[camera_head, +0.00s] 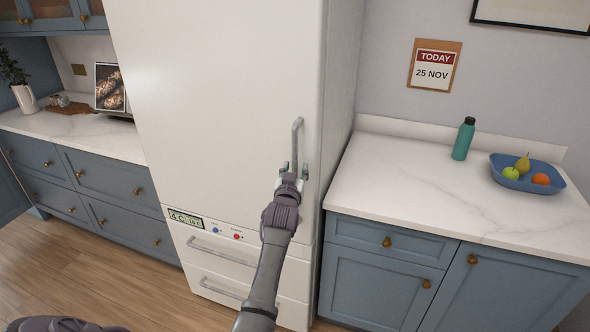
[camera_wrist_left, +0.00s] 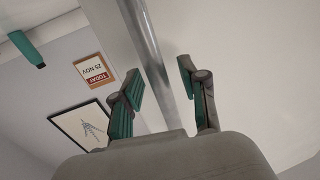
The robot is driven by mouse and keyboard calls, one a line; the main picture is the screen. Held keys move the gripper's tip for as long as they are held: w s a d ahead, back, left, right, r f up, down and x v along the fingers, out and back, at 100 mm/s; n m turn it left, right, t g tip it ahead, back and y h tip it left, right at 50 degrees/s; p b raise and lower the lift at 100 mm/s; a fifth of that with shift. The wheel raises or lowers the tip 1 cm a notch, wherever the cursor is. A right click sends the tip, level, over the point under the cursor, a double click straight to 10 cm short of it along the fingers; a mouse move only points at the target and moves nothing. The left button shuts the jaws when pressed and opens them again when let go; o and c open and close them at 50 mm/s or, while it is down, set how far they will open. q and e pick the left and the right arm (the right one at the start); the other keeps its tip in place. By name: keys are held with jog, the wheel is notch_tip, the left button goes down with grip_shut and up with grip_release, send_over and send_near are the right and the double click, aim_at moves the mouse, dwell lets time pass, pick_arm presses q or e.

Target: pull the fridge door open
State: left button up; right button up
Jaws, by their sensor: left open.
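The white fridge door (camera_head: 220,90) is shut and stands upright in the middle of the head view. Its vertical grey bar handle (camera_head: 297,135) is near the door's right edge. My left gripper (camera_head: 293,168) is at the lower part of the handle. In the left wrist view the handle (camera_wrist_left: 150,60) runs between the two green-padded fingers of my left gripper (camera_wrist_left: 160,88). The fingers are open, one on each side of the bar, with visible gaps. A dark part at the bottom left edge of the head view may be my other arm; no right gripper shows.
Below the door are a small display (camera_head: 186,218) and two drawers with bar handles (camera_head: 222,252). On the right counter (camera_head: 400,180) stand a green bottle (camera_head: 463,139) and a blue fruit bowl (camera_head: 527,183). Wooden floor (camera_head: 110,270) is clear at the left front.

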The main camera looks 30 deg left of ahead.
pick_arm(q)
grip_shut()
jog(key=shift+s, duration=0.1)
dwell(0.4)
